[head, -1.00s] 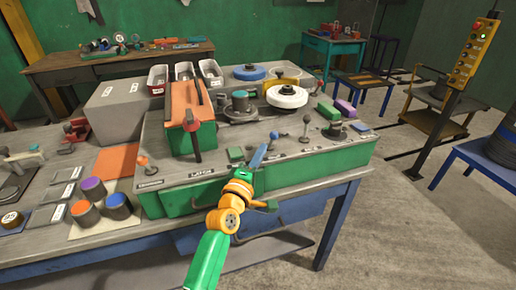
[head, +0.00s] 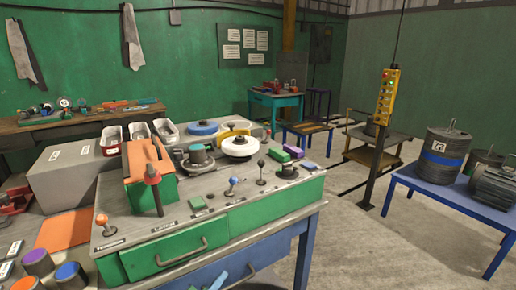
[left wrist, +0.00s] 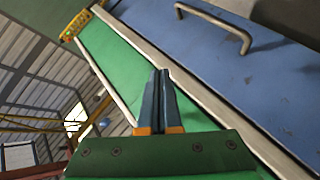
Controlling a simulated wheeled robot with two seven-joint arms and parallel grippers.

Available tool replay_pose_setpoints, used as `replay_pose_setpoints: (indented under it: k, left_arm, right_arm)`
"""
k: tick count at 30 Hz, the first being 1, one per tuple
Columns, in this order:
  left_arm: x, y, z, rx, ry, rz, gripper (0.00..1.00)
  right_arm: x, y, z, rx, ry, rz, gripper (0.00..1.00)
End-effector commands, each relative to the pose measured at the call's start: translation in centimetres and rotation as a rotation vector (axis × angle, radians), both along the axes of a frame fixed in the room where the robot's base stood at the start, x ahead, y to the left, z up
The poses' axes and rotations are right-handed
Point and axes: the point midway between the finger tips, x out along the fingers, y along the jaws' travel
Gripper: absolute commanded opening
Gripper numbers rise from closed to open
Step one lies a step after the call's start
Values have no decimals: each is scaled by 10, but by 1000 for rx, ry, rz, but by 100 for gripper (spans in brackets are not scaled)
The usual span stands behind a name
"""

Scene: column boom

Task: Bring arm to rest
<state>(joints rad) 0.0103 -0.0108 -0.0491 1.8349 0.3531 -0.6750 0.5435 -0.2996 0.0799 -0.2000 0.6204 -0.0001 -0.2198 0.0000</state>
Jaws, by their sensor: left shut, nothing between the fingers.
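My left gripper (head: 217,281) just shows at the bottom edge of the head view, in front of the workbench's blue lower drawer. Most of that arm is below the picture. In the left wrist view the gripper (left wrist: 161,73) has its two dark fingers together with nothing between them. The green console front and the blue drawer front with its metal handle (left wrist: 225,25) lie beyond the fingers; I cannot tell how close. My right gripper is in neither view.
The green console (head: 272,214) carries levers, an orange-topped block (head: 139,165) and a white disc (head: 240,146). A yellow pendant (head: 387,93) stands on a post. A blue table (head: 448,191) with drums is at right. Open floor lies between.

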Motion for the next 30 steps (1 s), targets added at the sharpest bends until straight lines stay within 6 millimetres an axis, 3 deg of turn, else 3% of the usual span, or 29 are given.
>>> replay_pose_setpoints:
  k: [1,3,6,12,18,24,30]
  left_arm:
    - [-27,1,-22,123,76,-56,0]
    - [-62,5,-45,275,175,-134,0]
    - [-107,13,-67,445,293,-233,0]
    - [-185,33,-90,686,494,-406,0]
    - [-257,54,-93,857,676,-570,0]
    - [-250,52,-148,850,707,-590,0]
    - [-257,52,-209,843,739,-612,0]
  right_arm:
    - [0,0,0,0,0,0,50]
    - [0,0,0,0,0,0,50]
    - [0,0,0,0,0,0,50]
    - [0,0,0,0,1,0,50]
    - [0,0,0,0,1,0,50]
    - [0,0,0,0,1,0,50]
    - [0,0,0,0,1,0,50]
